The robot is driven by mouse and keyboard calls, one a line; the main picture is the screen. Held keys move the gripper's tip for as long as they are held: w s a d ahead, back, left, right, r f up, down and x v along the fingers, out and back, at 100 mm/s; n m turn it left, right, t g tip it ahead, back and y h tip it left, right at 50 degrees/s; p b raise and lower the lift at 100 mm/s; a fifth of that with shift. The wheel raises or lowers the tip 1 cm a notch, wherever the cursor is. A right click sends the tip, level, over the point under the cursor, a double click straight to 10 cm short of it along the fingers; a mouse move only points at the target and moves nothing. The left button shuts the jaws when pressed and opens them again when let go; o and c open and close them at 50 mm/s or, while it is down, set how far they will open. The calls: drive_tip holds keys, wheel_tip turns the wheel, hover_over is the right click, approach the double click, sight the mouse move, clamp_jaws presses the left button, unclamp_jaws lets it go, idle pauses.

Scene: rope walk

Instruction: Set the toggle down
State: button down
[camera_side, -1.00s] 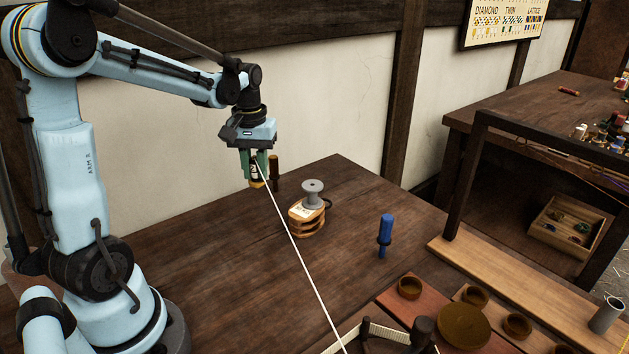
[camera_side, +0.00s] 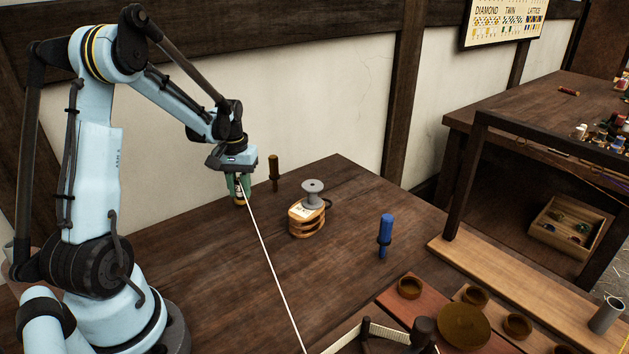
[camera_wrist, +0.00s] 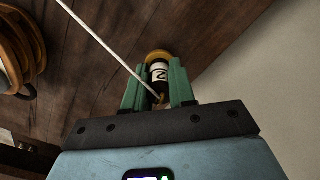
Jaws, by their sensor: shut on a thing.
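The toggle (camera_side: 240,198) is a small dark cylinder with a white numbered label and a yellow-brown end. A white cord runs from it toward the front of the table. My gripper (camera_side: 239,186) is shut on it, over the back left of the dark wooden table (camera_side: 185,252). In the wrist view the toggle (camera_wrist: 159,72) sits between the two green fingers of my gripper (camera_wrist: 160,88), with its yellow end toward the wood. I cannot tell whether it touches the table.
A brown peg (camera_side: 274,172) stands just behind and right of my gripper. The table left of the block is clear.

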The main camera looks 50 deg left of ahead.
drive_tip(key=shift+f, duration=0.15)
drive_tip(key=c, duration=0.9)
unclamp_jaws()
drive_tip(key=shift+c, duration=0.2)
